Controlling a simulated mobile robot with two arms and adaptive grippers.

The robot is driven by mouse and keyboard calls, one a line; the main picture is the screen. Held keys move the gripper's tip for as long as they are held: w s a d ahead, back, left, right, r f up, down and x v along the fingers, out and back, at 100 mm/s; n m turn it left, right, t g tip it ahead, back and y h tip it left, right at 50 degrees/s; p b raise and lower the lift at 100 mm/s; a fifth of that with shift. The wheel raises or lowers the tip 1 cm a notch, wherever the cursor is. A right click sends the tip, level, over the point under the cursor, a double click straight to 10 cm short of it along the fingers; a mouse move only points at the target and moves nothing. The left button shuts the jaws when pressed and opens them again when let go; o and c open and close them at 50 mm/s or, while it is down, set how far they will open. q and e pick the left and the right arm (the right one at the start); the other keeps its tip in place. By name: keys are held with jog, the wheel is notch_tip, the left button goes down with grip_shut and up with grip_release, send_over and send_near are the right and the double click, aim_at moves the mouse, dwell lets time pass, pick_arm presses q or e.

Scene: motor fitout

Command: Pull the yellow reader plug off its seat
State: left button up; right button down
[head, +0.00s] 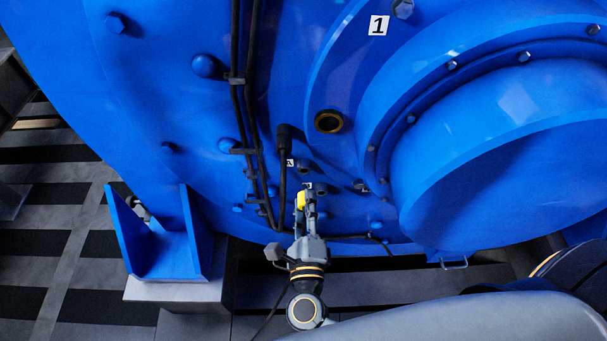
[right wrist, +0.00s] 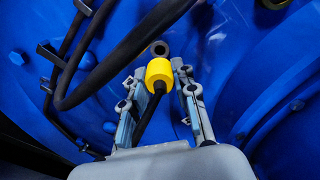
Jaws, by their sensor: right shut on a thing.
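The yellow reader plug (head: 300,199) is low on the blue motor face in the head view. My right gripper (head: 307,198) reaches up to it from below and is shut on it. In the right wrist view the yellow plug (right wrist: 158,71) sits between the two fingers, with a black cable running back from it toward the palm. A dark round socket (right wrist: 160,48) shows just beyond the plug's upper edge. The plug's far end is hidden, so I cannot tell whether it touches a seat. My left gripper is not in view.
Black cables (head: 240,110) run down the motor face left of the plug. A black connector (head: 284,136) hangs above it. A brass-ringed hole (head: 328,122) and small dark sockets (head: 303,166) are nearby. A blue bracket (head: 165,250) stands at lower left.

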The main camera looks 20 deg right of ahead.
dwell(0.3)
jog(key=b+v, duration=0.1)
jog(key=v, duration=1.4)
jog(key=shift+s, duration=0.25)
jog(key=shift+a+f, duration=0.15)
